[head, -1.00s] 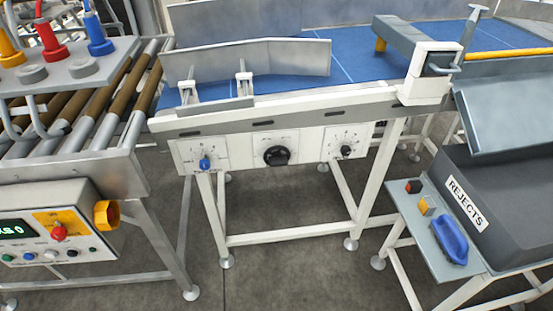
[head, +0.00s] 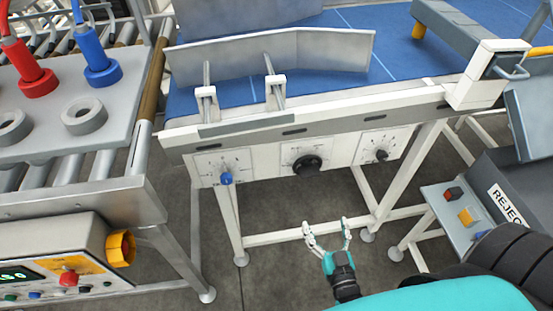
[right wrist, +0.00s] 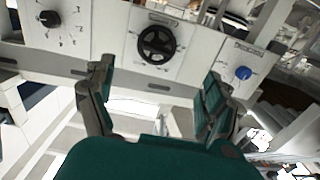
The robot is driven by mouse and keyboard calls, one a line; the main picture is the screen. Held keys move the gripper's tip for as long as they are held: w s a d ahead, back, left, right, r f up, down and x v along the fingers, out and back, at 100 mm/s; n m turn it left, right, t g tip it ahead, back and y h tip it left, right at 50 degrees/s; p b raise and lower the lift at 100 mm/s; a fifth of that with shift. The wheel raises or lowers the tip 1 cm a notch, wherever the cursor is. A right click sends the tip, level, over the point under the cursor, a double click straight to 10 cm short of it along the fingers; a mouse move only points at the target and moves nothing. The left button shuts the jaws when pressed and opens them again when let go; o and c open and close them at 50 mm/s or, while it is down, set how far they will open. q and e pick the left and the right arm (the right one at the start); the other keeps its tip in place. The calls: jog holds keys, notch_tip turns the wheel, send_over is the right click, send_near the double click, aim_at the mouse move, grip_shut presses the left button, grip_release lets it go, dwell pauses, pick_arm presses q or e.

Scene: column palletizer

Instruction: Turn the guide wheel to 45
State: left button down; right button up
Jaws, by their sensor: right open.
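The black guide wheel (head: 307,165) is on the middle white panel of the conveyor's front side. It has a marked dial around it, too small to read. In the right wrist view the wheel (right wrist: 157,45) shows its rim and spokes beyond the fingers. My right gripper (head: 326,223) is open and empty, below and in front of the wheel, apart from it. In the right wrist view the open fingers (right wrist: 158,78) stand to either side below the wheel. My left gripper is not in view.
A blue knob (head: 226,178) is left of the wheel and a small black knob (head: 381,155) right of it. A control box (head: 60,245) is at lower left. A side shelf (head: 455,212) with buttons is at right.

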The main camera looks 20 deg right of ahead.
jog(key=b, duration=0.2)
send_near(310, 173)
jog(key=b+x, duration=0.1)
jog(key=x, duration=0.2)
jog(key=b+x, duration=0.1)
jog(key=x, duration=0.2)
jog(key=b+x, duration=0.1)
jog(key=x, duration=0.2)
jog(key=shift+w+f, duration=0.1)
jog(key=shift+f, duration=0.3)
jog(key=shift+w+d+b, duration=0.1)
jog(key=shift+w+b, duration=0.15)
jog(key=shift+b, duration=0.05)
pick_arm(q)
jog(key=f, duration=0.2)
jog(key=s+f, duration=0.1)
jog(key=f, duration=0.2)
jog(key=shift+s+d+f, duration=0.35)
pick_arm(e)
jog(key=shift+w+r, duration=0.1)
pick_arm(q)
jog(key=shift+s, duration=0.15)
pick_arm(e)
jog(key=c, duration=1.2)
